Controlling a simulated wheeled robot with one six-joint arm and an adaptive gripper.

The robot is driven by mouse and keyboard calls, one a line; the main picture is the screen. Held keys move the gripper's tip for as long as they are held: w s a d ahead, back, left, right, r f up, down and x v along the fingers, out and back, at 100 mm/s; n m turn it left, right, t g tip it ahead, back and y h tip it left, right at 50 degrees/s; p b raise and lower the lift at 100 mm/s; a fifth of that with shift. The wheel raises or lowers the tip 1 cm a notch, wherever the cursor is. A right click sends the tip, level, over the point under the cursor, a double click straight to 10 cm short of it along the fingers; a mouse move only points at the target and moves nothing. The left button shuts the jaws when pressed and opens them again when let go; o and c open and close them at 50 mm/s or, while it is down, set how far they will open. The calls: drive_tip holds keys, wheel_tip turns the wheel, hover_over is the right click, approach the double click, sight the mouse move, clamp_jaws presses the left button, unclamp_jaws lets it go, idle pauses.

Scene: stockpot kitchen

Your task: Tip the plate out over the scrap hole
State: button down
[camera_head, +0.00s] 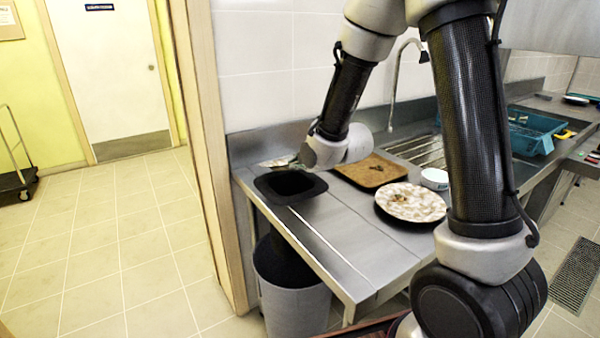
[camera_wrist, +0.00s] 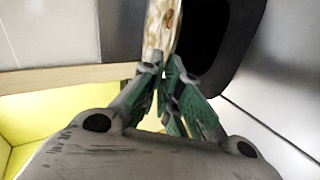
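My gripper (camera_wrist: 162,78) has its green-padded fingers closed on the edge of a cream plate with brown speckles (camera_wrist: 162,28). In the wrist view the plate shows as a narrow strip, steeply turned to the camera, beside the black scrap hole (camera_wrist: 211,35). In the head view the scrap hole (camera_head: 290,186) is a black square funnel at the counter's left end, and my wrist is just behind and right of it. A small pale patch at my fingers there may be the held plate; most of it is not visible. Whether food lies on it cannot be told.
Another speckled plate (camera_head: 411,202) with scraps lies on the steel counter (camera_head: 345,235). Behind it are a brown tray (camera_head: 371,171) and a white bowl (camera_head: 435,179). A grey bin (camera_head: 293,299) stands under the hole. A faucet (camera_head: 394,85) and blue crate (camera_head: 535,132) are farther right.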

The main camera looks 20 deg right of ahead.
drive_tip(key=w+a+r+g+h, duration=0.1)
drive_tip(key=w+r+g, duration=0.1)
drive_tip(key=r+g, duration=0.3)
drive_tip(key=w+r+g+h, duration=0.2)
drive_tip(key=r+g, duration=0.3)
drive_tip(key=r, duration=0.3)
drive_tip(key=shift+w+a+r, duration=0.4)
drive_tip(key=shift+w, duration=0.35)
